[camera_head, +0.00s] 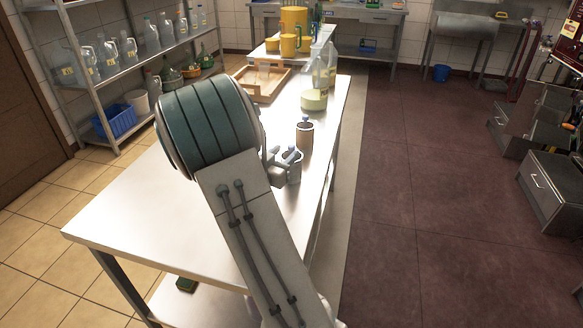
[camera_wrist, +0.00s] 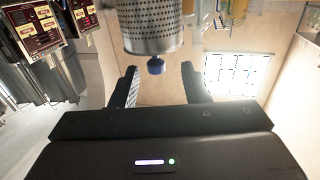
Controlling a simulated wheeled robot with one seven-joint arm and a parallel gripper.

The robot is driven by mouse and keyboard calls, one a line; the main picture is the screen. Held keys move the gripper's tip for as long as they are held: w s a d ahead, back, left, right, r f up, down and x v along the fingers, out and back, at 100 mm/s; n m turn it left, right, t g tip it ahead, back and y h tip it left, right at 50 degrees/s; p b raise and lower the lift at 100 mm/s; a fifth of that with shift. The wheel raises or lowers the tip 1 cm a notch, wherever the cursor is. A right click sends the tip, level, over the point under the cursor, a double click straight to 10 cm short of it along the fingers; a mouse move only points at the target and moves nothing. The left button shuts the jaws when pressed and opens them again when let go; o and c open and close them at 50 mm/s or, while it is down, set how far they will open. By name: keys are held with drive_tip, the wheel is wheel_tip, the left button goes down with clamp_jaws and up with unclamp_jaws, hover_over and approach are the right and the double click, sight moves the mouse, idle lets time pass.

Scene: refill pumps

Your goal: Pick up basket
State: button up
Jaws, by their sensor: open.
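The basket (camera_wrist: 152,28) is a perforated metal cylinder at the top of the wrist view, cut off by the frame edge. A blue knob (camera_wrist: 155,65) projects from its near end. My gripper (camera_wrist: 160,75) is open, with one dark finger on each side of the knob. My arm partly covers that area.
A brown cylinder with a blue knob (camera_head: 304,138) stands just behind. The table's front left is clear.

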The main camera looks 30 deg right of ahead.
sight(290, 150)
drive_tip(key=x, duration=0.4)
drive_tip(key=shift+s+d, duration=0.15)
drive_tip(key=c, duration=0.8)
